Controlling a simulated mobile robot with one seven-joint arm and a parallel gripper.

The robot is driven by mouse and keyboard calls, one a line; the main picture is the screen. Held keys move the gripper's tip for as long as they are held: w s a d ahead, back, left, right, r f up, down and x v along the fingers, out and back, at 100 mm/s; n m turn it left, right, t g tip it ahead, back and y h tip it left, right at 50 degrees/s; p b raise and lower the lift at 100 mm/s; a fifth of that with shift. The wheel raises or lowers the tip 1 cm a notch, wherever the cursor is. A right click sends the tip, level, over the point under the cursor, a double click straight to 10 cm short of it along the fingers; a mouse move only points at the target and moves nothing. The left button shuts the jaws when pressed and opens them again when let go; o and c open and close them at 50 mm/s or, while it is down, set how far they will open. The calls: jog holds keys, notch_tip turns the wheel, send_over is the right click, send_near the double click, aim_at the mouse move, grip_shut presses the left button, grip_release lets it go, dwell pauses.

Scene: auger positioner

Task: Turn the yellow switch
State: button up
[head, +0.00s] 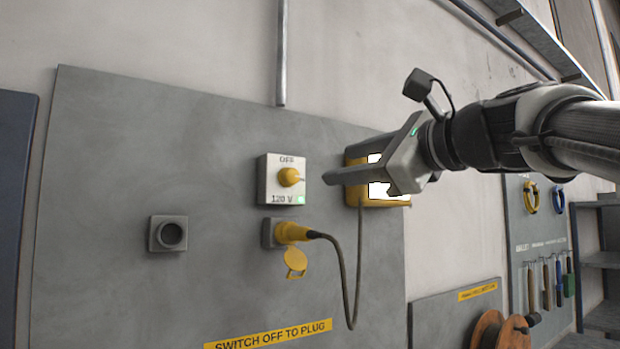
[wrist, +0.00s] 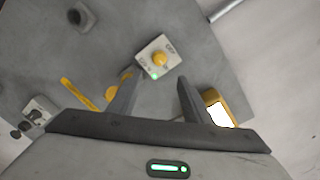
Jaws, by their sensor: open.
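The yellow switch (head: 289,177) is a round knob on a pale square box (head: 270,190) fixed to the grey panel. In the wrist view the yellow switch (wrist: 159,60) lies ahead of the fingertips, seen between the two fingers. My gripper (head: 345,180) is to the right of the switch box in the head view, apart from the knob, with nothing between its fingers. In the wrist view my gripper (wrist: 155,80) has its fingers spread apart.
Below the switch box, a yellow plug (head: 293,232) sits in a socket with a dark cable hanging. A yellow box with white faces (head: 380,203) is partly behind my gripper. A round grey socket (head: 168,233) is at left. A yellow label (head: 268,334) is below.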

aim_at(294, 175)
jog(key=p+x, duration=0.2)
jog(key=x, duration=1.3)
jog(key=shift+p, duration=0.4)
jog(key=c, duration=1.1)
